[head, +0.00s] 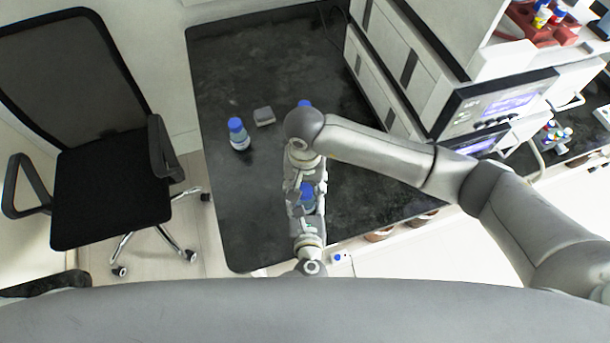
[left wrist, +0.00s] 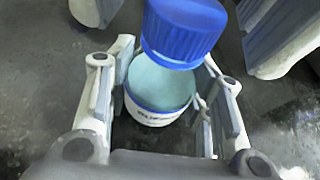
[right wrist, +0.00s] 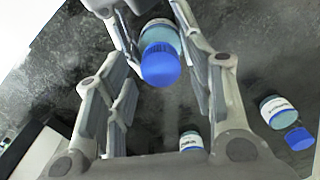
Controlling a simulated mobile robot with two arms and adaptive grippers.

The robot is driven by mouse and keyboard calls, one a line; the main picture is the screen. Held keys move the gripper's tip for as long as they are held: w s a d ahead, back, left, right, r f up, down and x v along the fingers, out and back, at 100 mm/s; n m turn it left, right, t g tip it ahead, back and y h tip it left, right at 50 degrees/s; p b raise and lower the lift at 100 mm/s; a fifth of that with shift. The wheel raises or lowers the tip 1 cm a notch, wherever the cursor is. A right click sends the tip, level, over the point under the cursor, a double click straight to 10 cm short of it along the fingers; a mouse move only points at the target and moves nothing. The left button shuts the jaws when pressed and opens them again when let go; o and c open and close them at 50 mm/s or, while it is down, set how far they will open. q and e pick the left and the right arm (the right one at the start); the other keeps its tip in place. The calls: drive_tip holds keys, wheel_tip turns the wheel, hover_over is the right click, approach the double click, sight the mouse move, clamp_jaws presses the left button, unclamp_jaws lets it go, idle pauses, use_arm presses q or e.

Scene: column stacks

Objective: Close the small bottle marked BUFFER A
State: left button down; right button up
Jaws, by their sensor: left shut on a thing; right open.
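A small bottle (left wrist: 160,90) of pale teal with a white label starting "BUFF" stands between the fingers of my left gripper (left wrist: 165,95), shut on it. The rest of its label is hidden. A blue cap (left wrist: 183,30) is at its top; I cannot tell whether it is seated. The cap also shows in the right wrist view (right wrist: 160,65) and the head view (head: 307,191). My right gripper (right wrist: 155,35) is open, its fingers on either side of the cap with gaps. In the head view my right gripper (head: 306,180) faces my left gripper (head: 308,212).
Another blue cap (head: 304,103) shows behind my right wrist. White instruments (head: 400,80) stand at right, a chair (head: 110,190) at left.

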drive_tip(key=shift+f, duration=0.45)
